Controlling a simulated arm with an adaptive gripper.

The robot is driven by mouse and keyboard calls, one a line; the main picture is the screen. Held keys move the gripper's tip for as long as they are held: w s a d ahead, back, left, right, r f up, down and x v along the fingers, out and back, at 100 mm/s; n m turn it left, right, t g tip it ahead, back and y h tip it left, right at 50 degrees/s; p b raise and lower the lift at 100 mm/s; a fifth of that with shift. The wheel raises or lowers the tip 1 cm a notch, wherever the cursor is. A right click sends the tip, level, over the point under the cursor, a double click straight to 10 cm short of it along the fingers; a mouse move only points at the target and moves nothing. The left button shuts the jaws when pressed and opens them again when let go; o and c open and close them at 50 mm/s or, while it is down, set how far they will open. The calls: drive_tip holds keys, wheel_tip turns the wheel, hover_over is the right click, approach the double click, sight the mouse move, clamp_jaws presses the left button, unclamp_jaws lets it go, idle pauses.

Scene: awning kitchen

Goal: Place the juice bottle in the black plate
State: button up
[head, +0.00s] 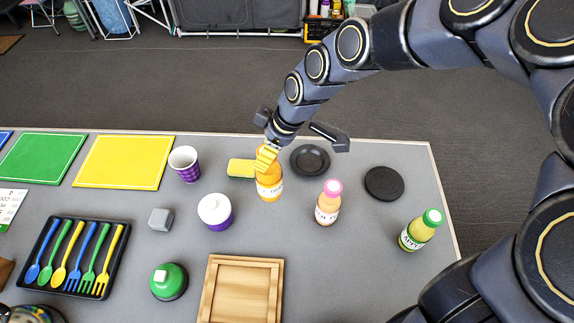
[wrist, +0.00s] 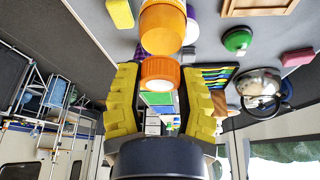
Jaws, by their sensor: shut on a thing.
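An orange juice bottle (head: 269,188) with a white label is upright near the back of the grey table. My gripper (head: 267,157) comes down from above, and its yellow fingers are shut on the bottle's top. The wrist view shows the orange cap (wrist: 160,73) between the yellow finger pads. I cannot tell whether the bottle's base touches the table. A round black plate (head: 310,160) with a raised rim lies just right of the bottle and looks empty.
A pink-capped bottle (head: 328,203), a flat black disc (head: 384,184) and a green-capped bottle (head: 421,231) stand to the right. A wooden tray (head: 207,290) is in front.

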drive_tip(key=w+d+m+t, duration=0.2)
drive_tip(key=w+d+m, duration=0.55)
drive_tip(key=w, duration=0.75)
wheel_tip(320, 180, down, 9)
drive_tip(key=d+n+h, duration=0.1)
drive_tip(key=shift+w+d, duration=0.2)
drive_tip(key=shift+d, duration=0.1)
drive_tip(key=shift+f, duration=0.15)
drive_tip(key=o, duration=1)
drive_tip(key=shift+f, duration=0.1)
drive_tip(key=v, duration=1.2)
drive_tip(key=shift+s, duration=0.15)
